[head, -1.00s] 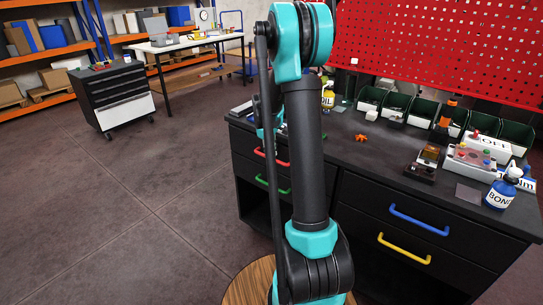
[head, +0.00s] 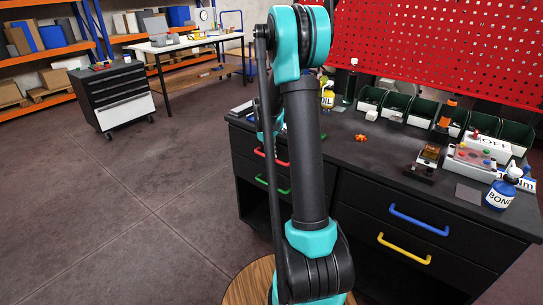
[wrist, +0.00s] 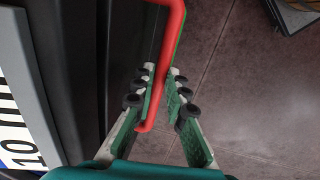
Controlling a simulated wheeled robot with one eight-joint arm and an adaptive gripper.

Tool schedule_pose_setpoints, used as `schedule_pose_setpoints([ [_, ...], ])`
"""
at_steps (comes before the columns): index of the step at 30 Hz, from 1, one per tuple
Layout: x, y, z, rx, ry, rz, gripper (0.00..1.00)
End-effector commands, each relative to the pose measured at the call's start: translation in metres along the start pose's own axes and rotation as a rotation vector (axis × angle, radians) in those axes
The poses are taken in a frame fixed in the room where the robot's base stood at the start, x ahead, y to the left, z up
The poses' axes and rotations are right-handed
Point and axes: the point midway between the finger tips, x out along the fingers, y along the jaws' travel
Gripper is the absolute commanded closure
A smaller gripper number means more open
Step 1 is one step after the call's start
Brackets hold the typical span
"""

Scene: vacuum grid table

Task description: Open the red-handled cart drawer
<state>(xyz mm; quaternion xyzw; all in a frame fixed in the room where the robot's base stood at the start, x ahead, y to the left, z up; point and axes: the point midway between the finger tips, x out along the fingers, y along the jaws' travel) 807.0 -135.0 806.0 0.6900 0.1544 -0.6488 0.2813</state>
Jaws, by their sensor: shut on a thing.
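The red handle (head: 271,157) is on the upper left drawer (head: 243,142) of the dark workbench in the head view, partly hidden by my arm. That drawer front looks flush with the bench. In the wrist view the red handle (wrist: 170,30) runs between the fingers of my gripper (wrist: 159,80), which is shut on it. The dark drawer front (wrist: 85,70) lies just left of the fingers. My gripper is hidden in the head view.
A green handle (head: 272,184) is below the red one. Blue (head: 420,220) and yellow (head: 404,249) handles are on the right drawers. Tools, bins and bottles stand on the bench top. The floor (head: 130,220) left of the bench is clear; a dark cart (head: 112,95) stands farther back.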

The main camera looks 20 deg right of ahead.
Motion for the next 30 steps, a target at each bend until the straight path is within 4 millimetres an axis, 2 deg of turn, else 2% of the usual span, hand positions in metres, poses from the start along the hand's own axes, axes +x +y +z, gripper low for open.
schedule_pose_setpoints([
  [5, -0.001, -0.005, 0.0, -0.001, 0.0, 0.0, 1.0],
  [11, -0.006, -0.031, 0.0, -0.003, 0.0, -0.001, 1.0],
  [17, -0.015, -0.079, -0.001, -0.006, 0.0, -0.001, 1.0],
  [30, -0.038, -0.2, -0.001, -0.007, 0.001, -0.001, 1.0],
])
